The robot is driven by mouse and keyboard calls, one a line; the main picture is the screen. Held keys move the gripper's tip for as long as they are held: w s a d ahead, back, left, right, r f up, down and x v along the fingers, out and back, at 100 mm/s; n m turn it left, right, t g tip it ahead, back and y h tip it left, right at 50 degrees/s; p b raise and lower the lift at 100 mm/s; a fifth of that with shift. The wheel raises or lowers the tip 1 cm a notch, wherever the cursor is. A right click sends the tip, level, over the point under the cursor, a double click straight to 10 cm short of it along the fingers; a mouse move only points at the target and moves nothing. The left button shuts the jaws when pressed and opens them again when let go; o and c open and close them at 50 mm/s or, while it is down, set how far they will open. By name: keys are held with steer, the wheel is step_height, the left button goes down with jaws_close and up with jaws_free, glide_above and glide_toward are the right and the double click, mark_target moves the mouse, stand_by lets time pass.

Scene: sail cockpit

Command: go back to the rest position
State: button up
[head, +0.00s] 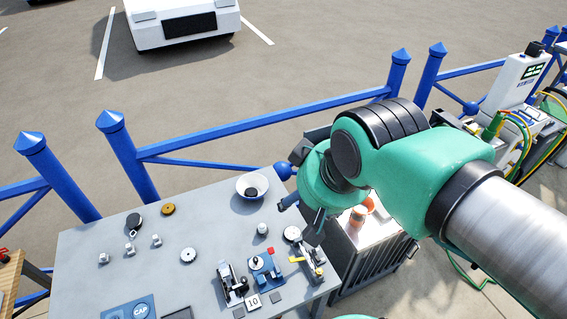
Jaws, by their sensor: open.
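My gripper (302,222) is in the head view, over the right end of the grey table (85,241). It points down and is mostly seen from behind, below my green wrist. Its jaws are open and I see nothing held in them. The exact gap between fingertips and table is hard to tell. A small device with yellow parts (312,262) stands on the table just below and right of it. A round white disc (292,233) lies close beside the gripper, partly near its edge in the picture.
A white bowl (252,186) holds a dark item at the table's back edge. Small fixtures (233,284) stand at the front right, and a blue CAP mat (130,309) lies at the front. A blue railing (240,125) runs behind. A cabinet (352,262) with orange items stands right.

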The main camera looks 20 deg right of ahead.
step_height(320, 180, down, 3)
steer(key=b, duration=0.3)
